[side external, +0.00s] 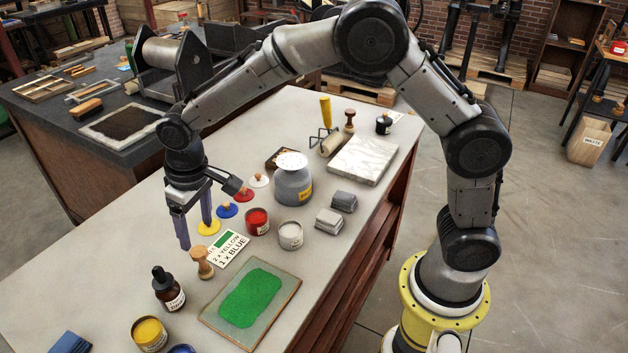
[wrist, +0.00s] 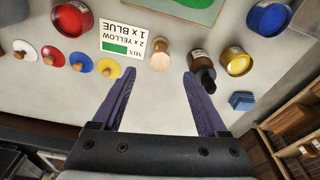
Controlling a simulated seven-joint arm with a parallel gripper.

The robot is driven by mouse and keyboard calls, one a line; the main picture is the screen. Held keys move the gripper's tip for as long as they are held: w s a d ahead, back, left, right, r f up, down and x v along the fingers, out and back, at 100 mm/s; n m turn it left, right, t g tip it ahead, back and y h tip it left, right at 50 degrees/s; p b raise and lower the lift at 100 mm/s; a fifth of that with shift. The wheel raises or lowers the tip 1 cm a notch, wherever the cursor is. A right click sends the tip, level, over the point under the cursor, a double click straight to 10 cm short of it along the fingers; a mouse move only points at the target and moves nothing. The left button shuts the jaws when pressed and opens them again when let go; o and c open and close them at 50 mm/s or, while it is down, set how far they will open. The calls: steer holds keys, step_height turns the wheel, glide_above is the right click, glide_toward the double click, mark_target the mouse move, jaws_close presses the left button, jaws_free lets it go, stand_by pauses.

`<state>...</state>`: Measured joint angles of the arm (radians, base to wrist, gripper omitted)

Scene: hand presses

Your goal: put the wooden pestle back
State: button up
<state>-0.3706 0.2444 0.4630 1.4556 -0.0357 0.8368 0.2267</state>
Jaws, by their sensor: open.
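A turned wooden piece (side external: 202,262), which looks like the pestle, stands on the pale bench top between a mixing card (side external: 227,247) and a dark dropper bottle (side external: 168,290). It also shows in the wrist view, where the wooden piece (wrist: 160,54) lies ahead of the gap between my fingertips. My gripper (side external: 195,234) points down with its fingers spread and nothing between them, above and just behind the piece and apart from it. In the wrist view my gripper (wrist: 159,75) is open. Another wooden-handled tool (side external: 349,121) stands at the back beside a brayer.
A glass slab with green ink (side external: 250,298) lies in front. A red tin (side external: 256,222), a grey tin (side external: 290,235) and a yellow tin (side external: 149,334) stand nearby. A grey jar (side external: 292,185) and a marble slab (side external: 362,160) are behind. Coloured knobbed discs (side external: 228,210) line the left.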

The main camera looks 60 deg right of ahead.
steer(key=s+d+r+m+t, duration=0.1)
steer(key=s+d+r+t, duration=0.1)
steer(key=s+d+r, duration=1)
steer(key=s+d+t, duration=0.1)
steer(key=s+d, duration=0.1)
steer(key=s, duration=0.6)
steer(key=s+d+m+t, duration=0.1)
steer(key=s+d, duration=0.1)
steer(key=s, duration=0.6)
steer(key=shift+d+r, duration=0.35)
